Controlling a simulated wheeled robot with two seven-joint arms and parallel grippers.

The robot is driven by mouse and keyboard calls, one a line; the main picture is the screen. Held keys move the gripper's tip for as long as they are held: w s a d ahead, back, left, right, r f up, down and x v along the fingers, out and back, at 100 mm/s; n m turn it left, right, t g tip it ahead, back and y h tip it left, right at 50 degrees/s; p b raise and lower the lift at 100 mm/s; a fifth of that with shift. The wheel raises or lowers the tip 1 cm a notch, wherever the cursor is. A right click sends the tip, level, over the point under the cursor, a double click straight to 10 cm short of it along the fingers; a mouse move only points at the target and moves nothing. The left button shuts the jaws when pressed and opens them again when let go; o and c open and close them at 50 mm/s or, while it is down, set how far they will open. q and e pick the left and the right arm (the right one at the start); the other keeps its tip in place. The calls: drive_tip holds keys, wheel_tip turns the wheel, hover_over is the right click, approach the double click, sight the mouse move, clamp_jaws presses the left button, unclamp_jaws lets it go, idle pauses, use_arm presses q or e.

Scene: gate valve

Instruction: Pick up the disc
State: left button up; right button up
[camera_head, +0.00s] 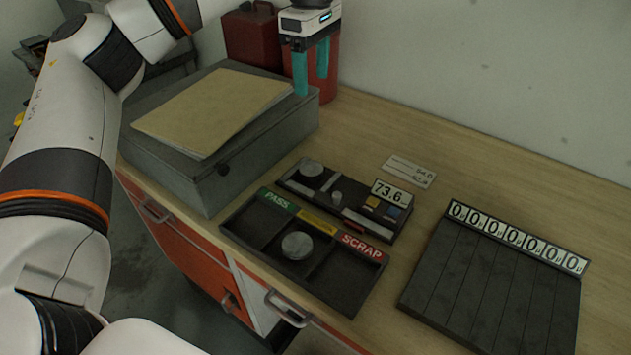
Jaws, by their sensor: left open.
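A round grey metal disc (297,245) lies in the middle compartment of a dark sorting tray (232,226). The tray has a green PASS label at left, a yellow label in the middle and a red SCRAP label at right. My left gripper (311,84) is open with two teal fingers. It is at the top of the view, in front of a red container, well away from the disc, with nothing seen between its fingers. My right gripper is not in view.
Behind the tray is a dark gauge (350,218) with a round metal plate and a 73.6 display. A grey box (190,178) bearing a tan folder (210,108) stands left. A slotted black rack (485,280) with number cards lies right. A small card (409,171) lies behind the gauge.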

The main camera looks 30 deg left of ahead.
use_arm(q)
wheel_tip(320, 180, down, 9)
drive_tip(key=b, duration=0.7)
hover_over(312, 168)
wheel_tip(312, 168, down, 7)
drive_tip(key=shift+w+d+f, duration=0.1)
drive_tip(key=shift+w+d, duration=0.05)
drive_tip(key=f, duration=0.5)
drive_tip(key=shift+a, duration=0.2)
drive_tip(key=shift+s, duration=0.2)
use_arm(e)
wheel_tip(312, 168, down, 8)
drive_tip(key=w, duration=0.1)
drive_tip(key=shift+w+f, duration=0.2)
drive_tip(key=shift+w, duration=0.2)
use_arm(q)
drive_tip(key=shift+c, duration=0.2)
drive_tip(key=shift+r, duration=0.1)
drive_tip(key=c, duration=1.1)
